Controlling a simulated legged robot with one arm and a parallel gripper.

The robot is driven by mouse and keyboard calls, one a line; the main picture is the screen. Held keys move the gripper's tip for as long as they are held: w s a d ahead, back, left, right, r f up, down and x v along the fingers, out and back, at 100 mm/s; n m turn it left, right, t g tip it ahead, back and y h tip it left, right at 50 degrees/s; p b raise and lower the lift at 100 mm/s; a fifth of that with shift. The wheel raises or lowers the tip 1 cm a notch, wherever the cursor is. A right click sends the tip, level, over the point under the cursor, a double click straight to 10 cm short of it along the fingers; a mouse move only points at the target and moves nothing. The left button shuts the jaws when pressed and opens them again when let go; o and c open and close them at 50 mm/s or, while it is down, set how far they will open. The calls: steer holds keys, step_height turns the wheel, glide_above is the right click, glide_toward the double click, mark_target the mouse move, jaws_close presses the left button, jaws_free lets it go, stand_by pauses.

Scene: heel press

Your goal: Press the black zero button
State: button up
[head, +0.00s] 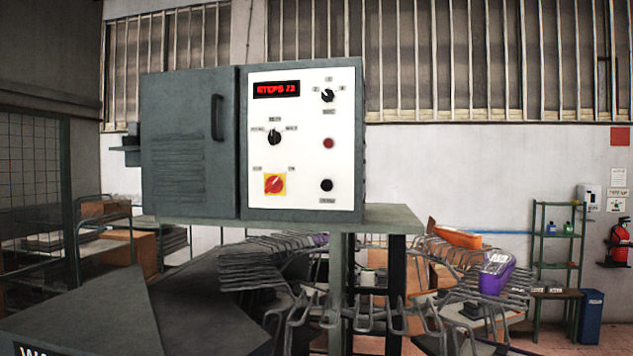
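A white control panel (302,165) faces me on the right part of a grey cabinet (190,150). A round black button (326,185) sits at the panel's lower right. A small label is under it, too blurred to read surely. A small red round button or lamp (328,143) is above it. A black selector knob (327,96) is at the upper right, and another black knob (274,137) is left of centre. A red rotary switch (275,184) on a yellow plate is at the lower left. My gripper is not in view, and nothing covers the panel.
A red display (276,89) seems to read "STEPS 73". The cabinet stands on a grey shelf (390,217). Below are metal racks (370,315) holding a purple item (495,272) and an orange item (455,234). A dark sloped machine cover (150,310) fills the lower left.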

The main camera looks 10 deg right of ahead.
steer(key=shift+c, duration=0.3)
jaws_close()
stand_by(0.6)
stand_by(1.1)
